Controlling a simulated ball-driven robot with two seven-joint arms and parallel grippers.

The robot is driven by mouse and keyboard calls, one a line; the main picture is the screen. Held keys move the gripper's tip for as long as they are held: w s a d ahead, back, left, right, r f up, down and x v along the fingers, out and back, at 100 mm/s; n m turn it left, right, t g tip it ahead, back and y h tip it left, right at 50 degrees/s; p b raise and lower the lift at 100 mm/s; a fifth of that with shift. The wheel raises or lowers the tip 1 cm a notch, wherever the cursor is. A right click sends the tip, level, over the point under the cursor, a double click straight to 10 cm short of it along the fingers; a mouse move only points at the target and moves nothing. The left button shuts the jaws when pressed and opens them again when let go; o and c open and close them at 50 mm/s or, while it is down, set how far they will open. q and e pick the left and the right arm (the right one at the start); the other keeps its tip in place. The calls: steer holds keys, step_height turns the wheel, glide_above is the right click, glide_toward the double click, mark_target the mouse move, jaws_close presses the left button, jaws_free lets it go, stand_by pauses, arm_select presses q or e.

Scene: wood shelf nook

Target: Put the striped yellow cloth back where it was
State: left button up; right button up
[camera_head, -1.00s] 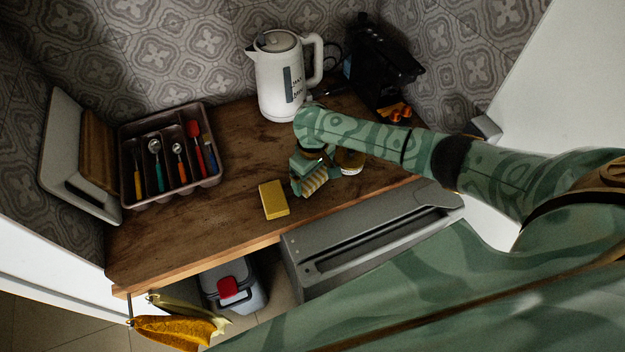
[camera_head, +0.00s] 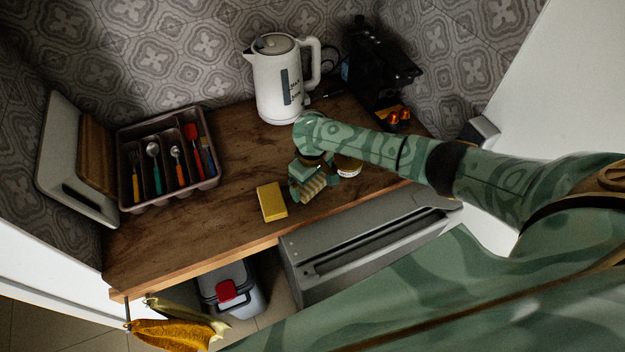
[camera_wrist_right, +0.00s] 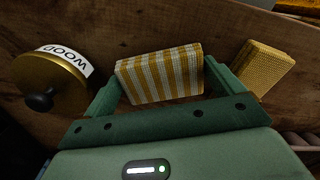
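The striped yellow cloth (camera_head: 313,189), a folded yellow-and-white block, is at my right gripper (camera_head: 304,180) over the wooden counter. In the right wrist view the cloth (camera_wrist_right: 160,74) spans the gap between the two green fingers of my right gripper (camera_wrist_right: 162,82), which press against its ends. I cannot tell whether its underside touches the counter. A plain yellow sponge-like block (camera_head: 271,201) lies just left of the cloth; it also shows in the right wrist view (camera_wrist_right: 262,68), outside the right finger. My left gripper is not in view.
A round tin labelled WOOD (camera_wrist_right: 50,80) stands close beside the gripper. A white kettle (camera_head: 279,85) and black machine (camera_head: 375,65) stand behind; a cutlery tray (camera_head: 128,188) is at left. Mustard cloths (camera_head: 175,333) hang at the front-left edge. The counter's left front (camera_head: 190,240) is clear.

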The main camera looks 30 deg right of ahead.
mark_target(311, 183)
steer(key=shift+s+a+f, duration=0.1)
steer(key=shift+s+f, duration=0.35)
steer(key=shift+f, duration=0.1)
step_height(311, 183, up, 13)
steer(key=p, duration=0.5)
steer(key=shift+w+r, duration=0.2)
steer(key=shift+w, duration=0.2)
